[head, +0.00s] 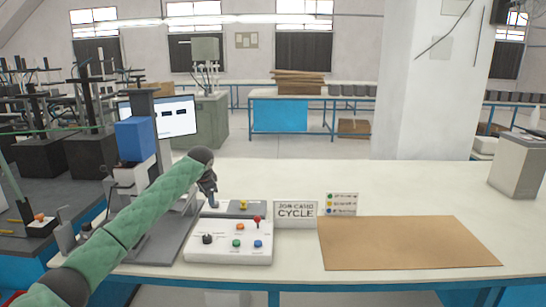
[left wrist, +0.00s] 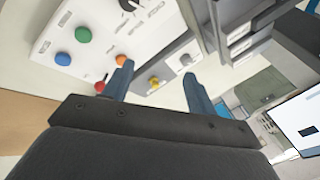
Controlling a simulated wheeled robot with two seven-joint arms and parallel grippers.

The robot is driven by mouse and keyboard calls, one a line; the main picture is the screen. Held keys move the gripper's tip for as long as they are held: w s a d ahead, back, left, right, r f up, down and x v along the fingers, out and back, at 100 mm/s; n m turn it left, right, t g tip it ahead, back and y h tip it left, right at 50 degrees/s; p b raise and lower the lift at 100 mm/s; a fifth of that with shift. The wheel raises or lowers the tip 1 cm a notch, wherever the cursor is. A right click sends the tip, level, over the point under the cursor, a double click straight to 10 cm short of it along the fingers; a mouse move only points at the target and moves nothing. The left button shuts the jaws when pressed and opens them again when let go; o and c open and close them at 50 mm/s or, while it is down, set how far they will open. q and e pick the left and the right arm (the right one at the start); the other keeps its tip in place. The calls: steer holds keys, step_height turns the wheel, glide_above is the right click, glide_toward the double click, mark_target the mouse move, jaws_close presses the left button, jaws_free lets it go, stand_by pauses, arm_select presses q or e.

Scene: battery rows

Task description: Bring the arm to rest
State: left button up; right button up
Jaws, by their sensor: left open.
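My left arm, in a green sleeve, reaches in from the lower left of the head view. My left gripper (head: 210,196) points down above the back left part of the white control box (head: 231,254). In the left wrist view my left gripper (left wrist: 158,70) has its two blue-grey fingers apart with nothing held between them. Beyond the fingers are the white box (left wrist: 105,20) with blue, green and orange buttons and a red-tipped lever, and a small grey box (left wrist: 168,68) with a yellow button. I cannot tell any contact. My right gripper is not in view.
A grey stand with a blue block (head: 136,139) and a monitor (head: 177,117) are by my left arm. The table's back middle is clear.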

arm_select(q)
steer(key=d+r+n+t, duration=0.2)
steer(key=d+r+t, duration=0.1)
steer(key=d+r, duration=0.3)
steer(key=s+d+f+n+t+h, duration=0.2)
steer(key=s+d+f, duration=0.2)
steer(key=s+f, duration=0.4)
steer(key=s+a+f+n+g, duration=0.2)
steer(key=s+f+n+g, duration=0.15)
steer(key=s+f, duration=3.15)
steer(key=s+f+g, duration=0.2)
steer(key=s+f, duration=0.6)
steer(key=s, duration=0.5)
steer(key=s+f+g, duration=0.3)
steer(key=s+f, duration=0.6)
steer(key=s, duration=0.5)
steer(key=shift+s+d+f+n, duration=0.15)
steer(key=shift+s+d+n, duration=0.1)
steer(key=shift+d+n, duration=0.15)
